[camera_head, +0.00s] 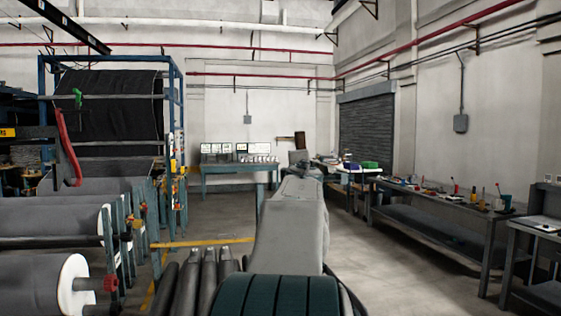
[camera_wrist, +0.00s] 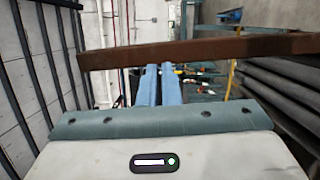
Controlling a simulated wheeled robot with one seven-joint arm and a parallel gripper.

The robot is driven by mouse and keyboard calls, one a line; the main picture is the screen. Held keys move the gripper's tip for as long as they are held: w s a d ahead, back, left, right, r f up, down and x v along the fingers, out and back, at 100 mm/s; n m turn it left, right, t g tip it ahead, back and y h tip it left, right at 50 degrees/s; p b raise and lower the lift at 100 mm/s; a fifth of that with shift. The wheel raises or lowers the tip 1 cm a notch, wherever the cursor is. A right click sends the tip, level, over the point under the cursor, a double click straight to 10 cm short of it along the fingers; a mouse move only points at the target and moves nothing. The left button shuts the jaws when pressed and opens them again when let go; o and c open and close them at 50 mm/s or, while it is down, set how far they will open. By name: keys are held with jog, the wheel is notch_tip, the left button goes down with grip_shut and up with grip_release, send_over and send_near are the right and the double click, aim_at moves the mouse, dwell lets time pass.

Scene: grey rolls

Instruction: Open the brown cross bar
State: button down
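The brown cross bar (camera_wrist: 205,50) runs across the upper part of the wrist view, slightly tilted, with its left end free in the picture. My gripper (camera_wrist: 161,68) shows there as two blue fingers side by side with only a thin slit between them. Their tips meet the bar's lower edge in the picture; I cannot tell whether they touch it. Nothing shows held between them. In the head view a small brown piece (camera_head: 285,139), perhaps the same bar, shows just beyond my arm; my gripper is hidden there or too small to make out.
A roll rack (camera_head: 110,95) and grey rolls (camera_head: 40,285) stand at the left. Dark rolls (camera_head: 188,285) lie beside my arm. A workbench (camera_head: 440,205) with tools lines the right wall. A blue-green table (camera_head: 225,170) stands at the back. Floor between arm and workbench is clear.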

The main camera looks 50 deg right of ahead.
jog(key=shift+s+d+r+m+p, duration=0.1)
jog(key=shift+s+d+p, duration=0.2)
jog(key=shift+d, duration=0.25)
jog(key=shift+s+d+f+m+p, duration=0.1)
jog(key=shift+s+d+p, duration=0.2)
jog(key=shift+d, duration=0.25)
jog(key=shift+s+d+r+m+p, duration=0.1)
jog(key=shift+s+d+p, duration=0.2)
jog(key=shift+d, duration=0.25)
jog(key=shift+r, duration=0.1)
jog(key=s+a+b, duration=0.2)
jog(key=s+a, duration=0.3)
jog(key=a, duration=0.5)
jog(key=shift+a, duration=0.3)
